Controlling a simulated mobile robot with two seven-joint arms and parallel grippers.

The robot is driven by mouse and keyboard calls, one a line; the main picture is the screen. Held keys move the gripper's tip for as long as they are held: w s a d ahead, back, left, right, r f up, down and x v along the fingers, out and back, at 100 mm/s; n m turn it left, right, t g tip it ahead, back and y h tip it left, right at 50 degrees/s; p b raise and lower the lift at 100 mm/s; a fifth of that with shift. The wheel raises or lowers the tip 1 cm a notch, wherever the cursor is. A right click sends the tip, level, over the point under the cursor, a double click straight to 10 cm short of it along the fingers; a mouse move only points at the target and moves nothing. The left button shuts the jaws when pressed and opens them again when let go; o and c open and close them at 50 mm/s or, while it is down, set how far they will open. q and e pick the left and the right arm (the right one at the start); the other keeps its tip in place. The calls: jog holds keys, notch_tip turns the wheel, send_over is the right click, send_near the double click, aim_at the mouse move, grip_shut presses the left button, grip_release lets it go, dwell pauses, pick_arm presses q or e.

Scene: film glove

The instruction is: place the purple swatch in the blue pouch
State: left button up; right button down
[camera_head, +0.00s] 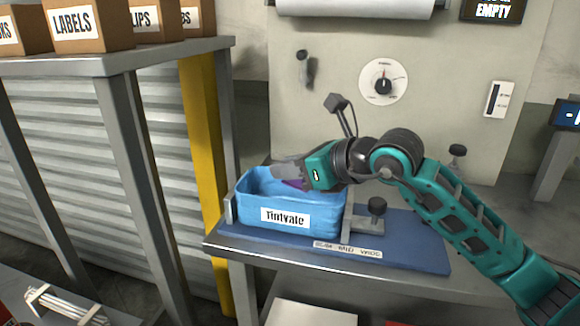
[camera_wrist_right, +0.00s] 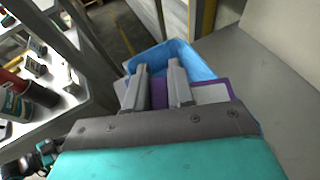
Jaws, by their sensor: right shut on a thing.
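The blue pouch (camera_head: 325,213) is an open-topped box labelled "Tintvale", upright on the blue mat. My right gripper (camera_head: 282,173) reaches in from the right, with its fingers over the pouch opening. The purple swatch (camera_head: 293,184) shows as a small patch under the fingers, mostly hidden. In the right wrist view, the purple swatch (camera_wrist_right: 158,95) shows between the two fingers of my right gripper (camera_wrist_right: 159,72), with pale grey parts at its sides. The pouch (camera_wrist_right: 185,55) lies behind and below it there. I cannot tell whether the swatch touches the pouch floor. My left gripper is out of view.
The blue mat (camera_head: 410,236) lies on a grey bench against a panel with a dial (camera_head: 383,82). A clamp with a black knob (camera_head: 376,206) stands right of the pouch. A shelf (camera_head: 150,57) with labelled cardboard boxes and a yellow post (camera_head: 204,130) stand at left.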

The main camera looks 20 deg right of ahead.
jog(key=shift+f+b, duration=0.4)
jog(key=shift+b, duration=0.05)
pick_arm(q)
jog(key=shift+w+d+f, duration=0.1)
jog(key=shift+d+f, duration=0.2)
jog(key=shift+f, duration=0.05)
pick_arm(e)
jog(key=shift+f, duration=0.2)
jog(key=c, duration=1)
grip_release()
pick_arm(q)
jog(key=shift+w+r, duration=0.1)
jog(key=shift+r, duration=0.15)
pick_arm(e)
jog(key=shift+r, duration=0.15)
